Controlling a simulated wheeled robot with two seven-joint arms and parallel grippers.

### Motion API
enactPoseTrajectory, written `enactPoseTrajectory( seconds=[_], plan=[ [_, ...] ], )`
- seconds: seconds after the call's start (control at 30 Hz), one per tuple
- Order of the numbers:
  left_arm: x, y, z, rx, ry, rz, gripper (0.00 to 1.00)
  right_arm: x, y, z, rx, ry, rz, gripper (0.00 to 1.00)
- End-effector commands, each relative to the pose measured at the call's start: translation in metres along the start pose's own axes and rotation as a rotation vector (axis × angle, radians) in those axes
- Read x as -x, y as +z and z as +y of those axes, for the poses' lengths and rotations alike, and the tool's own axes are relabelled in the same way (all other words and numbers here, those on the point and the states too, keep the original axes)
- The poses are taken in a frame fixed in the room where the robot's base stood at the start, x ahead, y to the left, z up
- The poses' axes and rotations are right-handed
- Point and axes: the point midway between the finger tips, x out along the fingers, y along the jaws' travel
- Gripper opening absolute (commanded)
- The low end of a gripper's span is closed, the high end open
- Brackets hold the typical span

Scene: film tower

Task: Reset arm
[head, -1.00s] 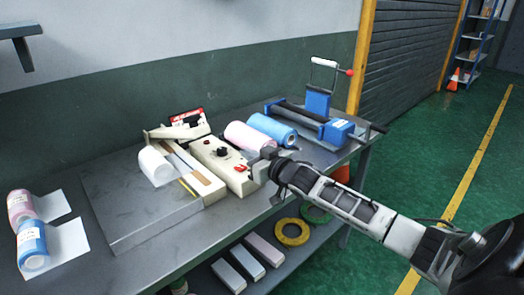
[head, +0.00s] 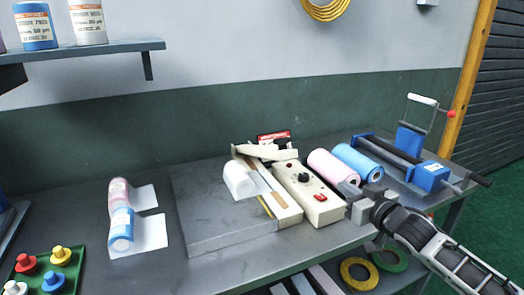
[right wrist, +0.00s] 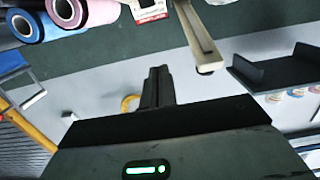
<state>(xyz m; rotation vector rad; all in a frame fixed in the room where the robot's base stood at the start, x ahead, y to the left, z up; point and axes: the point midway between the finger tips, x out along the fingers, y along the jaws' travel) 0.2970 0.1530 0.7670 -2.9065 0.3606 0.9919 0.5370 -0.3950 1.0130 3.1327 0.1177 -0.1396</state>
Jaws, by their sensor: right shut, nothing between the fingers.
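My right gripper (head: 362,201) reaches in from the lower right in the head view, beside the front right end of the cream sealing machine (head: 308,193). Its fingers are together and hold nothing; they also show shut in the right wrist view (right wrist: 158,88). A white film roll (head: 240,181) sits on the grey raised plate (head: 212,228) next to the sealer. A pink roll (head: 332,167) and a blue roll (head: 356,160) lie behind my right gripper, and both show at the top left of the right wrist view. My left gripper is not in view.
A blue roller stand (head: 428,178) fills the right end of the table. A small pink roll (head: 118,190) and a small blue roll (head: 121,229) lie at left on white sheets. Colored knobs stand on a green board (head: 28,279). Tape rings (head: 359,274) lie on the lower shelf.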

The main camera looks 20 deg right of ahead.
Motion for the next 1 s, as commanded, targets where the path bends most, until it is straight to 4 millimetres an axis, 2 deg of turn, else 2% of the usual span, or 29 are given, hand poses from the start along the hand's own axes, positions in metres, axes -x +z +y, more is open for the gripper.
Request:
enactPoseTrajectory(
  seconds=[0.07, 0.17, 0.27, 0.37, 0.4, 0.5, 0.6, 0.7, 0.8, 0.9, 1.0],
  plan=[
    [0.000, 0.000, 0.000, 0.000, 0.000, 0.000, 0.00, 0.000, 0.001, -0.001, -0.001, 0.000, -0.002, 0.00],
    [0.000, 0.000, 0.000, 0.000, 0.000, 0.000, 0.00, 0.003, 0.017, -0.009, -0.003, -0.006, -0.025, 0.00],
    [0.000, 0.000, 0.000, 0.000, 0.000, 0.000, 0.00, 0.014, 0.056, -0.032, -0.003, -0.021, -0.086, 0.00],
    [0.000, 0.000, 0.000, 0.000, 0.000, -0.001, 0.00, 0.037, 0.111, -0.069, 0.002, -0.044, -0.177, 0.00],
    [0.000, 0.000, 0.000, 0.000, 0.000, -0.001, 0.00, 0.049, 0.134, -0.087, 0.004, -0.055, -0.218, 0.00],
    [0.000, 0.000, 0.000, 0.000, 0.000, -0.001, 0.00, 0.085, 0.184, -0.133, 0.011, -0.085, -0.318, 0.00],
    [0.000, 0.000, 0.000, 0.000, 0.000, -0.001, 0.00, 0.123, 0.222, -0.178, 0.016, -0.113, -0.408, 0.00],
    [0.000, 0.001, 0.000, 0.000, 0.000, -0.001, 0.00, 0.158, 0.246, -0.215, 0.021, -0.135, -0.482, 0.00],
    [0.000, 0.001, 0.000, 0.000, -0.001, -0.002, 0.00, 0.182, 0.259, -0.241, 0.025, -0.151, -0.532, 0.00],
    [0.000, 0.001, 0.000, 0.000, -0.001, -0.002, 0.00, 0.196, 0.264, -0.255, 0.030, -0.160, -0.561, 0.00],
    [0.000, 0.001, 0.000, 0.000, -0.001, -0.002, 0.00, 0.199, 0.265, -0.259, 0.032, -0.162, -0.567, 0.00]
  ],
)
